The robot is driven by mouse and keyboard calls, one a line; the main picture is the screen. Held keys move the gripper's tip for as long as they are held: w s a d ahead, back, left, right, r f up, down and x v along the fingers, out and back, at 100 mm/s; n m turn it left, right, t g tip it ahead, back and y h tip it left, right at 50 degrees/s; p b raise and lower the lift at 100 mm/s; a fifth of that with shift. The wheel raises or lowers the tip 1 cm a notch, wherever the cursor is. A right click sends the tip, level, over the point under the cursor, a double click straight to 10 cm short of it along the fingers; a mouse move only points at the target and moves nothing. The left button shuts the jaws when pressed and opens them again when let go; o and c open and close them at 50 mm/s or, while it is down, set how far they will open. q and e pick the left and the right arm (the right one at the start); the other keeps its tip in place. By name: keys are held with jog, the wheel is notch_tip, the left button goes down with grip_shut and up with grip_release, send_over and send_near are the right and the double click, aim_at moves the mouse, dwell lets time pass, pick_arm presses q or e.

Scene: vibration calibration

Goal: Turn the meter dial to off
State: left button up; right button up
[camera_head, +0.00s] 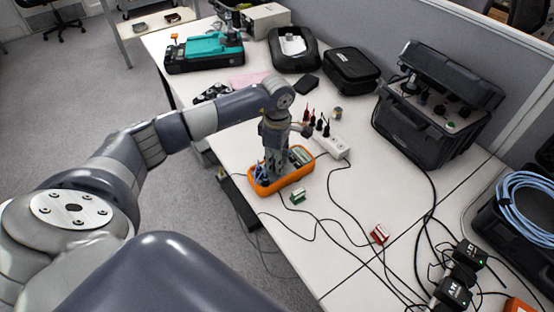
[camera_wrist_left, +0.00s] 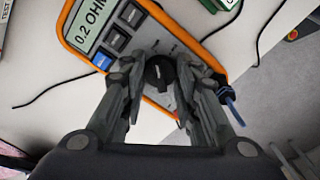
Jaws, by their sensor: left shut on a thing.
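The orange-rimmed meter (camera_head: 283,184) lies flat on the white table near its left edge in the head view. In the left wrist view the meter (camera_wrist_left: 87,58) shows a screen reading "0.2 OHM" and several buttons. Its black round dial (camera_wrist_left: 159,72) sits between the fingertips of my left gripper (camera_wrist_left: 160,70), which is shut on it. In the head view my left gripper (camera_head: 272,165) points straight down over the meter and hides the dial. My right gripper is not in view.
A white power strip (camera_head: 334,146) and loose black cables lie right of the meter. Small green (camera_head: 298,196) and red (camera_head: 379,234) blocks lie nearby. A black case (camera_head: 430,115) stands at the back right. The table's left edge is close to the meter.

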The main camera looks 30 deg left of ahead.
pick_arm(q)
jog(key=n+b, duration=0.1)
jog(key=n, duration=0.2)
jog(key=shift+n, duration=0.3)
jog(key=n, duration=0.3)
jog(key=shift+n, duration=0.7)
jog(key=o, duration=0.8)
jog(key=shift+r, duration=0.1)
